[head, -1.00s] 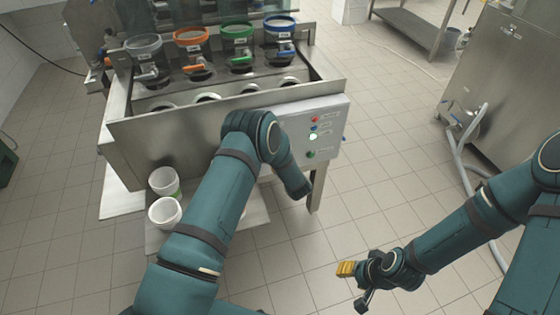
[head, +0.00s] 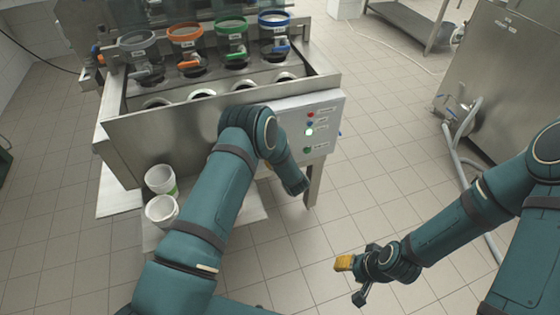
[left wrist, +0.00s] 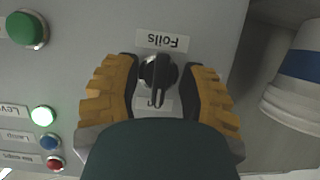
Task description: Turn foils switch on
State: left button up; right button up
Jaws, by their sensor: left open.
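The foils switch (left wrist: 160,71) is a round black knob with a raised bar on a grey panel, under an upside-down "Foils" label (left wrist: 163,41). Its bar is roughly upright in the left wrist view. My left gripper (left wrist: 158,78) is open, with a yellow-padded finger on each side of the knob; I cannot tell whether they touch it. In the head view my left arm hides the switch and most of that gripper. The control panel (head: 325,107) shows to the right of the arm. My right gripper (head: 352,279) is open and empty above the floor.
On the panel are a green button (left wrist: 27,29), a lit green lamp (left wrist: 43,116), a blue lamp (left wrist: 48,142) and a red one (left wrist: 55,164). White buckets (head: 161,210) stand left of my arm. A white cylinder (left wrist: 295,85) is beside the panel. Open floor lies right.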

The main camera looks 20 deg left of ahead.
pick_arm(q)
jog(key=v, duration=1.1)
jog(key=shift+s+r, duration=0.15)
jog(key=shift+s, duration=0.05)
jog(key=shift+d, duration=0.15)
